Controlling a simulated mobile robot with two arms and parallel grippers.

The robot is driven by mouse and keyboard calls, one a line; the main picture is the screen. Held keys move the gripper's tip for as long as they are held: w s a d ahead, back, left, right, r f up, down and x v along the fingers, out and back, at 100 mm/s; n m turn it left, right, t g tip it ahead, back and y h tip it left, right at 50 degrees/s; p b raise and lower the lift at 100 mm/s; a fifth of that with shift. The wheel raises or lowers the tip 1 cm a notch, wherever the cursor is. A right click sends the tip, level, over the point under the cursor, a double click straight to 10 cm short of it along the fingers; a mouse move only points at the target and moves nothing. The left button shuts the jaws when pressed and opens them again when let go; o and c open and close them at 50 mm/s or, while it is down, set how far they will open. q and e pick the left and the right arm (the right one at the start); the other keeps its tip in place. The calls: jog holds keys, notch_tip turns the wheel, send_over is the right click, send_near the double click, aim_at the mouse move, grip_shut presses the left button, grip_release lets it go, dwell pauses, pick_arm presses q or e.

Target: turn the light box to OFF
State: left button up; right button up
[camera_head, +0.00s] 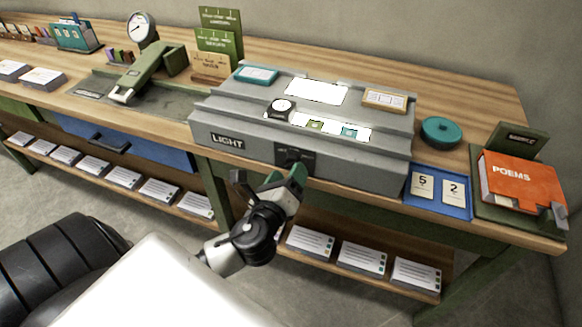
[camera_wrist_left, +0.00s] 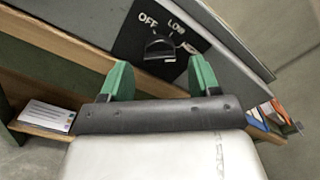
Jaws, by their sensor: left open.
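The light box (camera_head: 232,117) is a grey stepped case marked LIGHT, standing on the wooden bench with bright lit panels on top. On its front is a black switch plate (camera_head: 294,157) with a dark knob (camera_wrist_left: 158,47). In the left wrist view the plate reads OFF and LOW, and a further label at the right is hard to read. My left gripper (camera_wrist_left: 160,82) has green fingers, is open, and sits in front of the knob with the fingers apart on either side below it. In the head view it (camera_head: 283,180) partly covers the plate's lower area. My right gripper is out of view.
A blue tray (camera_head: 437,204) with number cards and a red POEMS book (camera_head: 521,180) stand right of the box. A teal round tin (camera_head: 441,131) is behind them. A green press (camera_head: 150,75) stands left. The lower shelf (camera_head: 340,243) holds paper stacks beneath the gripper.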

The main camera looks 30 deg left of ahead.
pick_arm(q)
jog(key=shift+x, duration=1.05)
jog(key=c, duration=0.9)
